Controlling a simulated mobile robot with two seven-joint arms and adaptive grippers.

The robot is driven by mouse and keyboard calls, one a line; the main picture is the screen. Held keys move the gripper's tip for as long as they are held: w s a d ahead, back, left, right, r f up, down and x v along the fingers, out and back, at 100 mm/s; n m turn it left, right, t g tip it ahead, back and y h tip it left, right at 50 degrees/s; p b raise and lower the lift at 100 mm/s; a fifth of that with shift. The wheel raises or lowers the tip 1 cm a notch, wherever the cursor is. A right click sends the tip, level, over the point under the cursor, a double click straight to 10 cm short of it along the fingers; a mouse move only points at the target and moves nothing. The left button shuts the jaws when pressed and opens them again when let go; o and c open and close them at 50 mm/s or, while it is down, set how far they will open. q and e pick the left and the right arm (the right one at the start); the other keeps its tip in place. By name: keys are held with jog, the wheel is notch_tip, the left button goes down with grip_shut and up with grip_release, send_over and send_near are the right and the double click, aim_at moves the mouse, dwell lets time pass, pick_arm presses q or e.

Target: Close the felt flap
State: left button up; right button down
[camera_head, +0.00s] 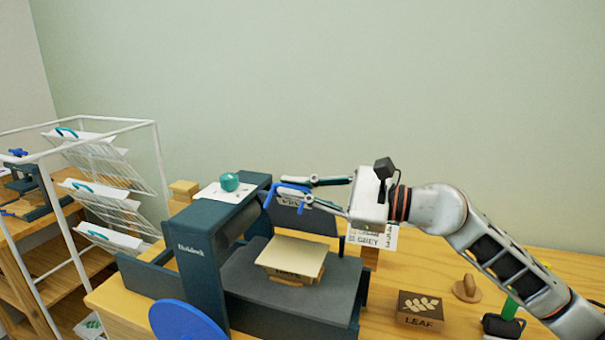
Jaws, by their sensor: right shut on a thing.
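The felt flap (306,218) is a dark grey panel standing raised and tilted at the back of the press bed (250,280), with a bright blue loop handle (280,187) at its upper edge. My right gripper (291,191) reaches in from the right and is shut on that handle. The press (199,259) is dark blue with a roller frame at the left of the bed. A cream sheet (291,250) lies on a wooden block on the bed, beneath and in front of the raised flap. My left gripper is not in view.
A teal round object (229,182) sits on a white sheet atop the press. A blue wheel (187,322) is at the press front. A leaf block (419,309) and a wooden knob (467,288) stand right. A white drying rack (90,200) is left.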

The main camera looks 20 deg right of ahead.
jog(key=s+a+f+n+b, duration=0.1)
jog(key=s+f+n, duration=0.1)
jog(key=f, duration=0.1)
jog(key=s+a+f+n+b, duration=0.1)
jog(key=s+a+f+n, duration=0.1)
jog(key=f, duration=0.2)
jog(key=s+a+f+n+b, duration=0.1)
jog(key=s+f+n, duration=0.1)
jog(key=f+n, duration=0.1)
jog(key=shift+s+a+f, duration=0.2)
jog(key=shift+s+f, duration=0.05)
jog(key=shift+f, duration=0.6)
jog(key=shift+s+a+f+n+b, duration=0.1)
jog(key=shift+s+f+n+b, duration=0.1)
jog(key=shift+f+n+b, duration=0.4)
jog(key=shift+f+n, duration=0.15)
jog(key=shift+n, duration=0.15)
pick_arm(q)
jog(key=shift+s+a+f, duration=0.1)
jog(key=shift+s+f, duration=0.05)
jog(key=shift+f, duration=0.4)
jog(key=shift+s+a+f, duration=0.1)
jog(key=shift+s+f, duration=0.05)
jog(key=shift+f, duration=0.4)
